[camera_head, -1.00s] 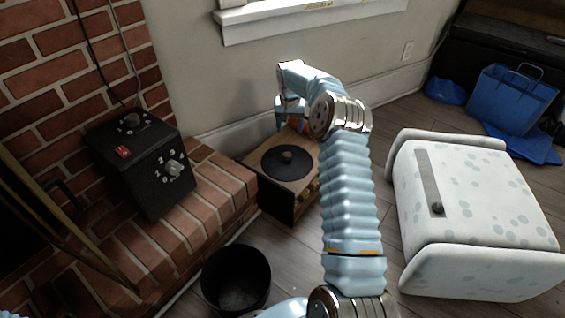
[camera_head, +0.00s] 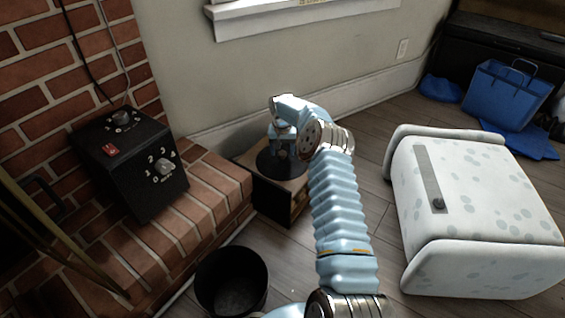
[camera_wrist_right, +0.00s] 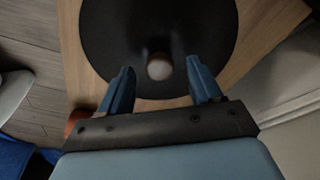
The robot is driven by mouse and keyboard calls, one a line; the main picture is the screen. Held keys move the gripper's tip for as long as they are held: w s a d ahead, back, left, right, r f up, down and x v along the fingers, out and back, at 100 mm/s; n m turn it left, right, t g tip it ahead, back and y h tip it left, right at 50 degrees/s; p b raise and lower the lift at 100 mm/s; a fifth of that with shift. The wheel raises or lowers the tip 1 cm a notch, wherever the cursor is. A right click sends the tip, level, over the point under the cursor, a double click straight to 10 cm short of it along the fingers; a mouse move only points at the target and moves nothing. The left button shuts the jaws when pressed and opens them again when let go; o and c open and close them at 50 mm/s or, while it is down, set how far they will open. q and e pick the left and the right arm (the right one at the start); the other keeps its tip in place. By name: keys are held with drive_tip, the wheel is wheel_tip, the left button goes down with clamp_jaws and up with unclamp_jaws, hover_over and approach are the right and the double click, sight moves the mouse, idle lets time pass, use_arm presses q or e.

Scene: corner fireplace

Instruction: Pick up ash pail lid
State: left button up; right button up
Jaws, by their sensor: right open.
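The ash pail lid (camera_head: 268,164) is a black disc lying on top of a wooden box (camera_head: 262,190). In the right wrist view the lid (camera_wrist_right: 115,40) fills the top middle, with a round knob (camera_wrist_right: 159,67) at its centre. My right gripper (camera_head: 284,150) is above the lid, and its arm hides part of it. In the wrist view the right gripper (camera_wrist_right: 162,82) is open, with the knob between and slightly beyond its fingertips. Contact with the knob cannot be told. My left gripper is not in view.
A black open pail (camera_head: 232,283) stands on the floor in front of the box. A brick hearth (camera_head: 200,205) with a black control box (camera_head: 135,165) is to the left. A white spotted cabinet (camera_head: 475,215) stands right, with bare floor between.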

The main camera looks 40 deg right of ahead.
drive_tip(key=shift+f, duration=0.55)
drive_tip(key=shift+r, duration=0.1)
clamp_jaws()
